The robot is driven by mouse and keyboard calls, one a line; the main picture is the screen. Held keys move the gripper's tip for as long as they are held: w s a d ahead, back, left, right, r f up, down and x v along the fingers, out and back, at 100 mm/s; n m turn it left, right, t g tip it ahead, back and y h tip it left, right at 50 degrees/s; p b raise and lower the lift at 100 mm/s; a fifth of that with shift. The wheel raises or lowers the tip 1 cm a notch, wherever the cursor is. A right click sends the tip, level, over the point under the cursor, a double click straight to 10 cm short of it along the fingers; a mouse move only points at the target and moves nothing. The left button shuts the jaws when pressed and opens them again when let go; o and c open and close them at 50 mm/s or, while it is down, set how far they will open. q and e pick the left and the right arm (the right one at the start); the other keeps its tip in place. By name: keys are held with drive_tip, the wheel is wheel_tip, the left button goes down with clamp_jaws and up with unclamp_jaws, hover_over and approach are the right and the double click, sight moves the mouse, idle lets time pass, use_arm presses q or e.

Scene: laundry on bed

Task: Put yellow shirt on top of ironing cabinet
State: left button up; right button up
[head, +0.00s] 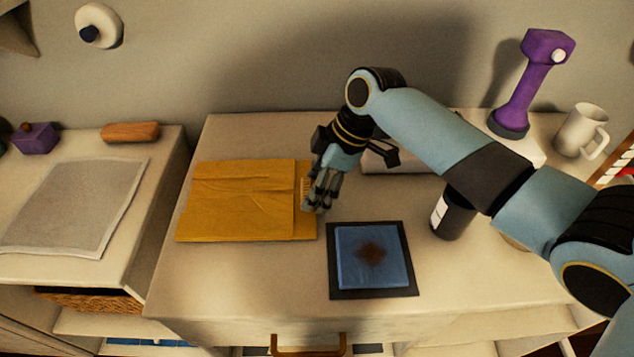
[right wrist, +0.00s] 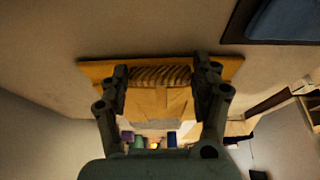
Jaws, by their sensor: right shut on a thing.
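The yellow shirt (head: 242,200) lies folded and flat on a cream cabinet top (head: 250,275). My right gripper (head: 314,207) is at the shirt's right edge, pointing down. In the right wrist view, my right gripper (right wrist: 160,90) has its two fingers on either side of a ribbed part of the yellow shirt (right wrist: 160,105) and is shut on it. The shirt appears to rest on the surface. A separate cabinet (head: 125,225) at the left bears a flat grey pad (head: 75,205); which one is the ironing cabinet is not marked. My left gripper is not in view.
A blue cloth with a brown stain (head: 370,256) lies on a dark square mat (head: 400,292). A black bottle (head: 453,218), a purple device (head: 523,85) and a white mug (head: 582,130) stand to the right. A wooden brush (head: 131,132) and purple box (head: 36,139) are at the back left.

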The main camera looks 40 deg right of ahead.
drive_tip(key=o, duration=1.4)
drive_tip(key=shift+c, duration=0.2)
drive_tip(key=v, duration=1.2)
